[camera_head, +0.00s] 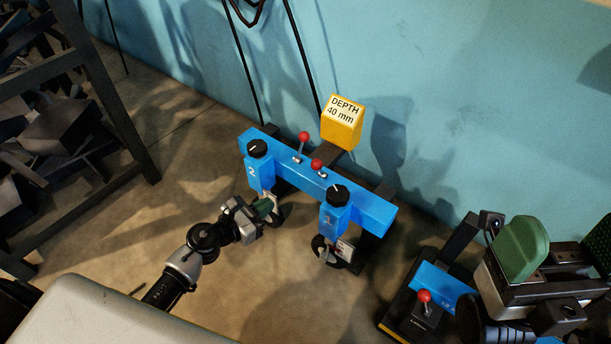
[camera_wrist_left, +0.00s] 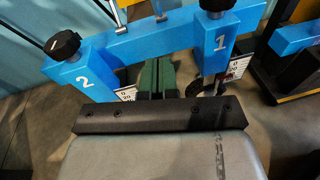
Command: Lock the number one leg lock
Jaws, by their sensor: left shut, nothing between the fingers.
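A blue frame (camera_head: 362,204) stands on the floor by the wall, with leg 2 (camera_head: 253,172) at left and leg 1 (camera_head: 328,220) at right. Leg 1 has a black knob (camera_head: 337,195) with a white pointer line; leg 2 has a similar knob (camera_head: 257,148). Between them are two red-ball levers, one upright (camera_head: 304,136), one tilted lower (camera_head: 317,164). Which part is the lock is unclear. My left gripper (camera_head: 267,206) is shut and empty, low beside leg 2; its green fingers (camera_wrist_left: 157,78) show between both legs in the wrist view. My right gripper (camera_head: 562,240) is open at right, partly cut off.
A yellow block (camera_head: 342,122) reading "DEPTH 40 mm" stands behind the frame. A blue and black unit with a red-ball lever (camera_head: 424,296) is at lower right, partly hidden by my right gripper. A dark rack (camera_head: 100,100) stands at left. Floor in front of the frame is open.

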